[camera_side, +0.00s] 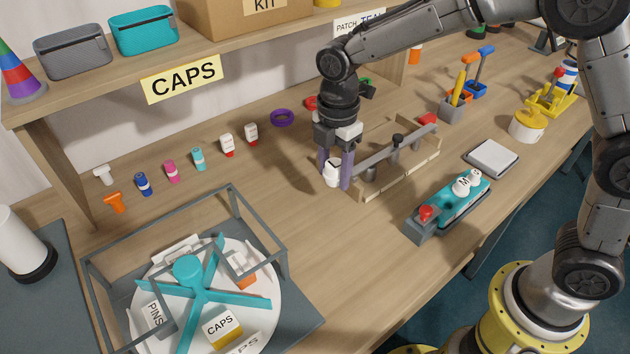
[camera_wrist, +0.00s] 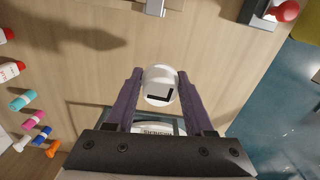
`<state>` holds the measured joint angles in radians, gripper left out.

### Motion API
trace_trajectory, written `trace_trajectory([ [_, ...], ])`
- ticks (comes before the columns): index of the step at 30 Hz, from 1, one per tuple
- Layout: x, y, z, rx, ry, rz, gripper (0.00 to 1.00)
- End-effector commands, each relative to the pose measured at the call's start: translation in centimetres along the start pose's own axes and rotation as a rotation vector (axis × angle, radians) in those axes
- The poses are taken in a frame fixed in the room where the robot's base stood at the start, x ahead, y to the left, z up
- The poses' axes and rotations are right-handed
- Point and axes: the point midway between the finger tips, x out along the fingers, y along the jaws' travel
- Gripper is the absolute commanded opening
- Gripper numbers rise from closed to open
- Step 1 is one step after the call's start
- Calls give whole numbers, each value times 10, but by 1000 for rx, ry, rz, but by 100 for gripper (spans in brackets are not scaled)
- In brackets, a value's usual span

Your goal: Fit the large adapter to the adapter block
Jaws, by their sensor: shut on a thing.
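The large adapter (camera_side: 332,175) is a white cylinder held between the two purple fingers of my gripper (camera_side: 335,172). In the wrist view the adapter (camera_wrist: 159,84) shows a black L-shaped mark, between the fingertips (camera_wrist: 160,78). It is low over the bench; I cannot tell whether it touches the wood. The adapter block (camera_side: 462,203) is teal, in a dark grey holder with a red knob (camera_side: 426,213), right of my gripper. Two white adapters stand on it, the left one (camera_side: 461,187) marked M. In the wrist view only the red knob (camera_wrist: 288,11) and part of the holder show.
A wooden rack with a grey bar (camera_side: 385,160) stands just right of my gripper, towards the block. A turntable (camera_side: 270,285) inside a grey frame is at front left. Several small caps line the back left. A grey pad (camera_side: 491,158) lies beyond the block.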

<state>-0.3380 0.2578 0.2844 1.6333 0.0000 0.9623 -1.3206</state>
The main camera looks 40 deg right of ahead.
Motion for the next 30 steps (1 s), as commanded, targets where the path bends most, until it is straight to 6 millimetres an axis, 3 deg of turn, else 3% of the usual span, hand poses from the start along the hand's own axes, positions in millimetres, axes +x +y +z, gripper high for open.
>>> trace_trajectory([
  [3,-11,-27,7,0,0,-2,0],
  [9,-25,-60,15,0,0,-1,0],
  [17,-34,-80,20,-17,-1,-2,0],
  [22,-28,-89,24,-115,-1,-7,0],
  [30,-16,-122,92,-137,0,-16,0],
])
